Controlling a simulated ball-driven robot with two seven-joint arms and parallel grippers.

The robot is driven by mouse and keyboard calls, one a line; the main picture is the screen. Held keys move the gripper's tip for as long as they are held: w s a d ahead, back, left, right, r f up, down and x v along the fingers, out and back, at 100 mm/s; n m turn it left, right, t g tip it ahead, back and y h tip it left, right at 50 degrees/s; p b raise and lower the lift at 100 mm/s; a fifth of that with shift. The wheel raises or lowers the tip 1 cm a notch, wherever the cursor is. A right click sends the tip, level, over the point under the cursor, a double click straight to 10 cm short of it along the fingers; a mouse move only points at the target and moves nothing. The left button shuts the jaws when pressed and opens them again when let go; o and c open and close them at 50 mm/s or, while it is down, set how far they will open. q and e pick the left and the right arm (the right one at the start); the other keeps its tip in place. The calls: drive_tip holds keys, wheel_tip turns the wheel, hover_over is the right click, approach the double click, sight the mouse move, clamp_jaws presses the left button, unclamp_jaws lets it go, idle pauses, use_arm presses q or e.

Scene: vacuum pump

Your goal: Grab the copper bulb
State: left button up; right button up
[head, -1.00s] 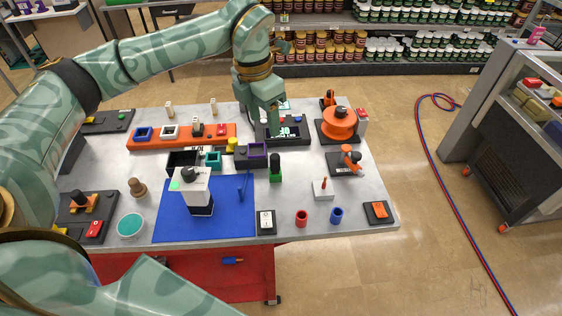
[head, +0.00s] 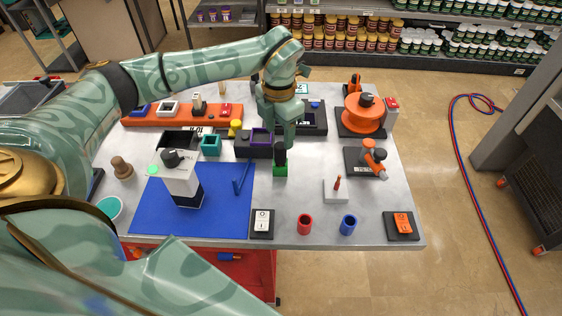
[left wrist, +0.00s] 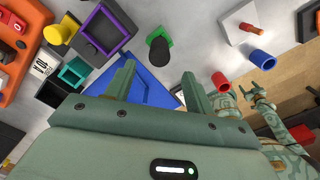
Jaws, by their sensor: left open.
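A small copper-red upright piece (head: 337,184) stands on a white block (head: 335,195), right of centre on the table; I take it for the copper bulb. It also shows at the upper right of the left wrist view (left wrist: 251,28). My left gripper (head: 285,143) points down just above and behind a dark cylinder on a green base (head: 280,168), left of the copper piece and apart from it. In the left wrist view its two fingers (left wrist: 158,78) are apart with nothing between them.
A red tube (head: 305,224) and a blue tube (head: 348,224) stand in front of the white block. A small orange arm model (head: 371,158) and an orange reel (head: 366,115) stand behind and right. A blue mat (head: 217,215) lies left. Bare table surrounds the block.

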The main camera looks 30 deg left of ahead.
sight(281, 145)
use_arm(q)
drive_tip(key=shift+w+f, duration=0.2)
drive_tip(key=shift+f, duration=1.05)
wheel_tip(281, 145, down, 5)
drive_tip(key=shift+w+f+b, duration=0.1)
drive_tip(key=shift+f+b, duration=0.1)
drive_tip(key=shift+b, duration=0.35)
drive_tip(key=c, duration=1.1)
drive_tip(key=shift+r, duration=0.15)
